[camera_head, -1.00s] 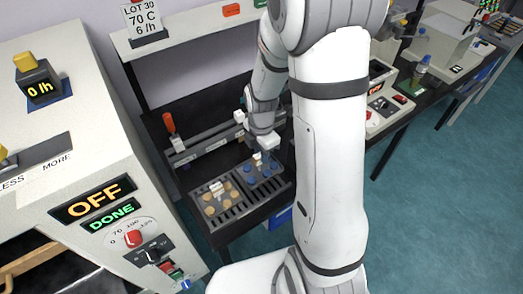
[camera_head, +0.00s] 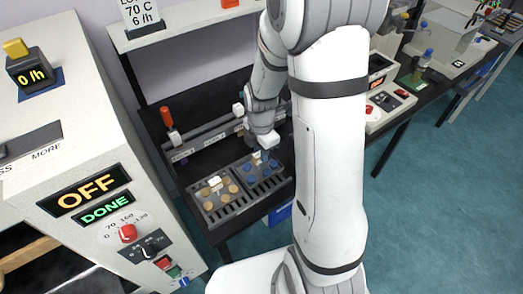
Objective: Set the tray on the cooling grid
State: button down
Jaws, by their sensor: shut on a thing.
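My gripper (camera_head: 260,152) is at the end of the arm, low over the dark bench. It is shut on the pale upright handle of the grey tray with blue discs (camera_head: 269,186); its fingertips are small and partly hidden by the wrist. This tray is at or just above the slotted dark cooling grid (camera_head: 228,218); I cannot tell whether they touch. A second grey tray with tan discs (camera_head: 202,203) and a pale handle sits on the grid just to the left. My upper arm hides what lies right of the blue-disc tray.
A large cream machine (camera_head: 60,120) with OFF and DONE displays fills the left. A red-handled tool (camera_head: 168,122) and a long rail (camera_head: 200,140) lie behind the trays. A shelf (camera_head: 185,22) hangs above. Other instruments (camera_head: 385,100) stand right of my arm.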

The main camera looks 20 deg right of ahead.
jog(key=shift+f, duration=0.1)
jog(key=shift+f+b, duration=0.55)
jog(key=shift+b, duration=0.05)
jog(key=c, duration=1.2)
grip_release()
jog(key=shift+r, duration=0.1)
jog(key=shift+o, duration=0.2)
notch_tip(320, 180, up, 6)
jog(key=p, duration=0.4)
jog(key=shift+p, duration=0.3)
